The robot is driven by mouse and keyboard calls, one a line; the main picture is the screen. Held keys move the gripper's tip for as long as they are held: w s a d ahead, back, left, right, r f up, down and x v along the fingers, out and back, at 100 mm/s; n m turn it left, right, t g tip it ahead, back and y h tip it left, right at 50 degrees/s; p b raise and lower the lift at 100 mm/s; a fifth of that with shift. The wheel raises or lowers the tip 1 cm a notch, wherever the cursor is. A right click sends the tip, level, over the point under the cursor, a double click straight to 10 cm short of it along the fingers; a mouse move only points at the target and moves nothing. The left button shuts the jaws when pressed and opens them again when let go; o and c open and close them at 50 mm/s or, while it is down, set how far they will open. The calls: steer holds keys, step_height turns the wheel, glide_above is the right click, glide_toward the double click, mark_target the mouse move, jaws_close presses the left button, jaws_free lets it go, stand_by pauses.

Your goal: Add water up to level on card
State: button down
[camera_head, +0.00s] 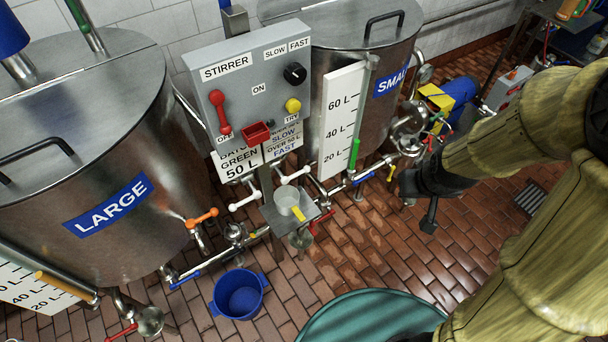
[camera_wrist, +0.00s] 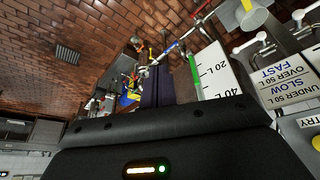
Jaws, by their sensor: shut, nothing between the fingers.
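The card (camera_head: 240,165) reads "GREEN 50 L" below the stirrer panel; its top line is partly covered. The SMALL tank (camera_head: 340,70) has a white scale (camera_head: 343,110) marked 20, 40 and 60 L. A green column (camera_head: 354,153) beside the scale tops out between about 20 and 40 L. The scale also shows upside down in the wrist view (camera_wrist: 219,70). The LARGE tank (camera_head: 90,160) stands at left. Blue, white, red and yellow valve handles line the pipes below. My gripper (camera_head: 429,222) is shut and empty, right of the small tank's pipes and apart from them.
The stirrer panel (camera_head: 255,85) has a red lever, black knob and yellow button. A beaker (camera_head: 287,200) stands on a small shelf. A blue bucket (camera_head: 239,294) sits on the tiles. A blue-and-yellow pump (camera_head: 455,95) is behind my gripper. A teal round surface (camera_head: 365,318) is in front.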

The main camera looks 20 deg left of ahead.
steer(key=w+a+f+n+t+y+b, duration=0.1)
steer(key=w+a+f+n+y, duration=0.1)
steer(key=a+f, duration=0.2)
steer(key=w+a+f+n+t+y+b, duration=0.1)
steer(key=w+a+f+n+y+b, duration=0.1)
steer(key=a, duration=0.9)
steer(key=w+a+f+n+t+y+b, duration=0.1)
steer(key=w+a+f+n+y+b, duration=0.1)
steer(key=a+f, duration=0.5)
steer(key=shift+w+a+n+y, duration=0.25)
steer(key=shift+w+n+y, duration=0.35)
steer(key=shift+w+y, duration=0.4)
glide_above(299, 173)
steer(key=s+d, duration=0.2)
steer(key=d, duration=0.1)
step_height(299, 173, down, 5)
steer(key=f, duration=0.3)
steer(key=w+a+f+p, duration=0.1)
steer(key=shift+f, duration=0.2)
